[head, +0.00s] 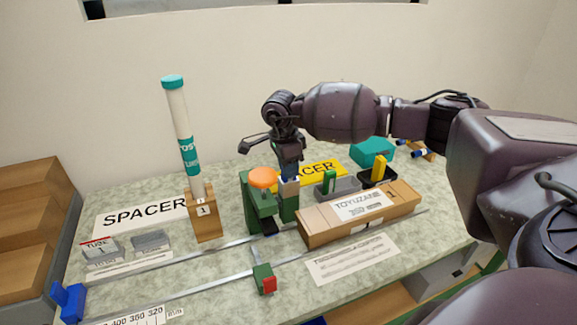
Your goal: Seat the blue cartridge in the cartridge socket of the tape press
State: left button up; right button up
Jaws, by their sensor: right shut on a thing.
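The tape press is green with an orange round knob (263,178) and stands near the middle of the bench. My right gripper (289,168) points down just to the right of the knob and is shut. Below its fingers a small piece with a pale face shows, which I take for the blue cartridge (289,187); the fingers hide much of it. It is right above a green upright part of the press (288,208). I cannot tell whether it touches the socket or is in it. My left gripper is not in view.
A cardboard box (360,214) lies close to the right of the press. A tall tube with teal caps (180,120) stands in a wooden holder (205,216) to the left.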

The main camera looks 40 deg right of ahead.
jog(key=shift+f, duration=0.1)
jog(key=o, duration=0.9)
jog(key=r, duration=0.4)
jog(key=a+r, duration=0.1)
jog(key=r, duration=0.7)
jog(key=shift+w+a+r, duration=0.15)
jog(key=shift+a, duration=0.05)
